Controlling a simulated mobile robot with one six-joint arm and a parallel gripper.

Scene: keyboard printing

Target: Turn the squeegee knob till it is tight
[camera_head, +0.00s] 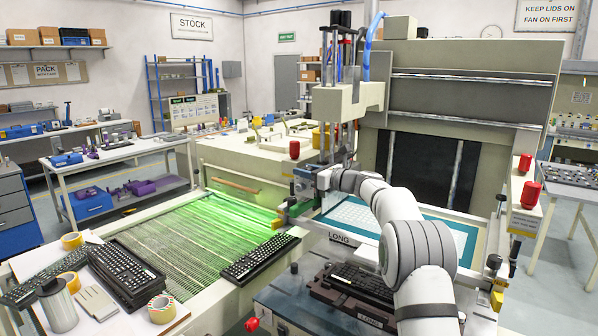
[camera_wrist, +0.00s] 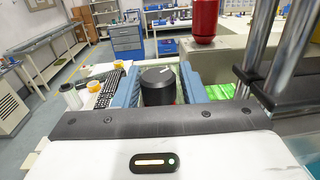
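The squeegee knob (camera_wrist: 158,88) is a black round knob with a short white mark on its top, in the middle of the wrist view. My gripper (camera_wrist: 160,78) has its two blue fingers on either side of the knob, and they look closed against it. In the head view my gripper (camera_head: 303,180) is at the printer's squeegee carriage, at the left end of my white arm. The knob cannot be made out there. How tight the knob is does not show.
A red cap (camera_wrist: 204,20) stands just beyond my right finger in the wrist view, with metal posts (camera_wrist: 283,45) at right. In the head view, the screen frame (camera_head: 455,222) lies behind my arm, a keyboard (camera_head: 350,285) below it, and a green-lit conveyor (camera_head: 190,245) at left.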

